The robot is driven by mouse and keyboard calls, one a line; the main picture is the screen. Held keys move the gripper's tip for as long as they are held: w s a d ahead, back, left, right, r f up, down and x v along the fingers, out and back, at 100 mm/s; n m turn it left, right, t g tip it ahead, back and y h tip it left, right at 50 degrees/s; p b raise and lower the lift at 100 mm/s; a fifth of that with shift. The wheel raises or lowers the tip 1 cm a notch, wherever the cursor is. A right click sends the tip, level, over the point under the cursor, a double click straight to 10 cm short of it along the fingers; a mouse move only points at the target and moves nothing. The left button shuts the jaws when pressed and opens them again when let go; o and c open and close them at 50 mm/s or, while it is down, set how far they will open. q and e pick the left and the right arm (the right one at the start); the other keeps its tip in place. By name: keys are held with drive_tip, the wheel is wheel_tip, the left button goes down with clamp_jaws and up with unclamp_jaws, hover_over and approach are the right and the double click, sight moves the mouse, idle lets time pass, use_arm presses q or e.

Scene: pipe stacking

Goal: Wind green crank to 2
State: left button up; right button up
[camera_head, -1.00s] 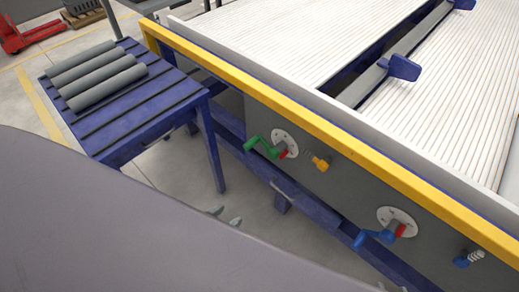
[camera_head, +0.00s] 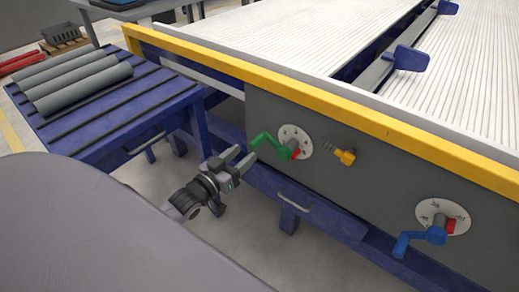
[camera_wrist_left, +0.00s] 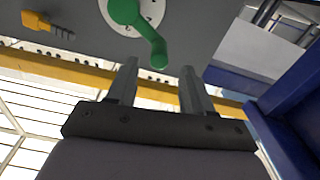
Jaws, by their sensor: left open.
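The green crank (camera_head: 270,144) sits on a white numbered dial (camera_head: 297,139) on the grey side panel of the machine. Its handle points left in the head view, and a red marker shows at the dial's lower edge. The numbers are too small to read. My left gripper (camera_head: 239,158) is open and empty, just left of and slightly below the crank handle, apart from it. In the left wrist view, the green crank (camera_wrist_left: 140,30) is ahead of the two spread fingers (camera_wrist_left: 159,85), with its handle end a little beyond the tips. My right gripper is not in view.
A yellow knob (camera_head: 345,157) sits right of the green crank. A blue crank (camera_head: 420,240) is lower right. The yellow rail (camera_head: 300,100) runs above. A blue rack (camera_head: 130,113) with grey pipes (camera_head: 80,83) stands left. A blue lower beam with a handle (camera_head: 294,201) runs below.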

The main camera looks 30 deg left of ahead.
sight(251, 148)
use_arm(q)
drive_tip(key=shift+w+d+b, duration=0.2)
drive_tip(key=shift+w+b, duration=0.2)
drive_tip(key=shift+w, duration=1.25)
drive_tip(key=shift+w+d+b, duration=0.15)
drive_tip(key=shift+w+b, duration=0.25)
drive_tip(key=shift+w, duration=1.25)
clamp_jaws()
